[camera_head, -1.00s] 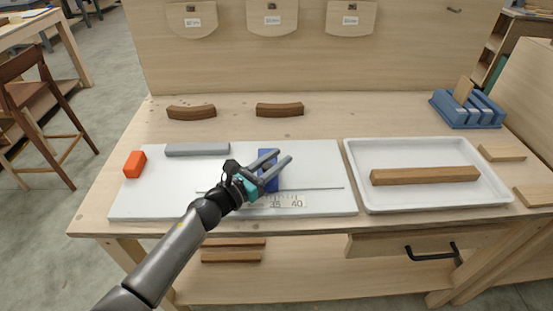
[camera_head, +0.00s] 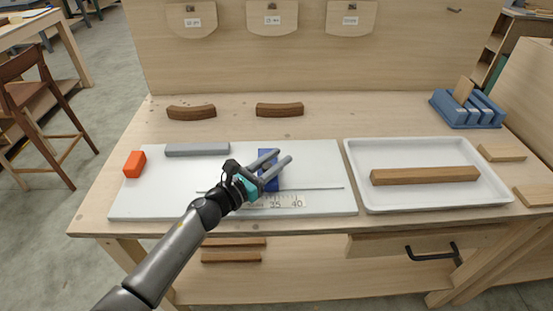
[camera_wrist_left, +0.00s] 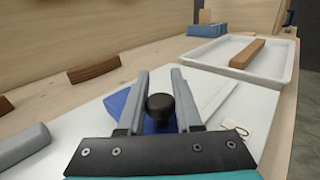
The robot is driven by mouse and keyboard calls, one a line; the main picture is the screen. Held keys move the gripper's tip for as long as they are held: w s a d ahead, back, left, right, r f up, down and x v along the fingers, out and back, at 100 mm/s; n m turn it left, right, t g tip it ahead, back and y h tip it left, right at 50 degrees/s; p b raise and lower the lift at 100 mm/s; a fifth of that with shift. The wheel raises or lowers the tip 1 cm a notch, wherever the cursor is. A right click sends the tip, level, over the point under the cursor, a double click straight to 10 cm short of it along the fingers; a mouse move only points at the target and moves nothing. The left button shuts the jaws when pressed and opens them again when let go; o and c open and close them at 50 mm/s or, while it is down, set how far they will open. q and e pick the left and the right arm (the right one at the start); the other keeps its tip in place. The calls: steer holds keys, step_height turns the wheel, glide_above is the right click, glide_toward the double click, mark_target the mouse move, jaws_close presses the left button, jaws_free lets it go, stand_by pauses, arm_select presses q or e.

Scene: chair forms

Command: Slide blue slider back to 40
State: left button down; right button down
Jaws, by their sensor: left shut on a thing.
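The blue slider (camera_head: 269,157) sits on the white board, with its upper part showing past my left gripper (camera_head: 284,155). In the wrist view the blue block (camera_wrist_left: 122,103) carries a black knob (camera_wrist_left: 160,105) that stands between my two grey fingers (camera_wrist_left: 160,75). My left gripper is shut on this knob. A number scale (camera_head: 285,202) with 35 and 40 lies along the board's front. The slider is left of the 40 mark; its exact reading is hidden by my gripper. My right gripper is not in view.
The white board (camera_head: 320,160) also holds a grey bar (camera_head: 197,149) and, at its left edge, an orange block (camera_head: 134,164). A thin rail (camera_head: 325,188) crosses its front. A white tray (camera_head: 410,152) with a wooden bar (camera_head: 425,175) stands close to the right.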

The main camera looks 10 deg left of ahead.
arm_select(q)
steer(key=shift+d, duration=0.1)
steer(key=w+d, duration=0.1)
steer(key=d, duration=0.4)
steer(key=w+d+b, duration=0.1)
steer(key=d, duration=0.2)
steer(key=shift+w+d, duration=0.3)
steer(key=shift+d, duration=0.15)
steer(key=c, duration=0.6)
jaws_free()
steer(key=shift+d, duration=0.15)
